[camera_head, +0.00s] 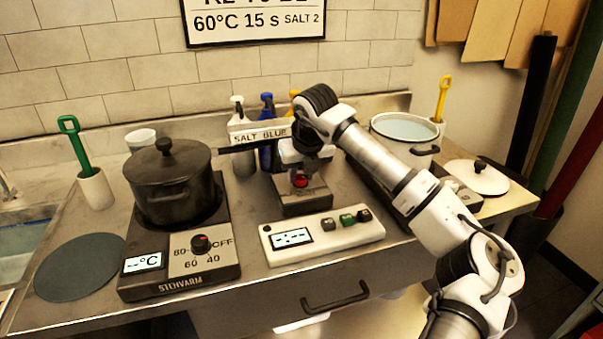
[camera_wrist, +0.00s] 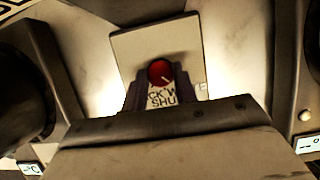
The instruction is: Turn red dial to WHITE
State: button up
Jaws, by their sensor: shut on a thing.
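The red dial (camera_head: 301,181) sits on a small grey box (camera_head: 303,203) at the back middle of the steel table. In the wrist view the red dial (camera_wrist: 160,71) has a light pointer line toward its lower right. My gripper (camera_head: 300,172) reaches down onto the dial from above. In the wrist view its two dark fingers (camera_wrist: 158,84) stand on either side of the dial, shut on it. Only part of the lettering, "CK W" and "SHU", shows between the fingers. The WHITE mark cannot be read.
A white panel (camera_head: 322,236) with small buttons lies in front of the box. A black pot (camera_head: 172,187) on a hotplate stands left. A white pot (camera_head: 404,142) stands right.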

jog(key=o, duration=1)
jog(key=shift+c, duration=0.2)
jog(key=shift+r, duration=0.15)
jog(key=b+v, duration=0.2)
jog(key=v, duration=1.1)
jog(key=shift+s+r, duration=0.25)
jog(key=shift+r, duration=0.05)
jog(key=shift+d, duration=0.1)
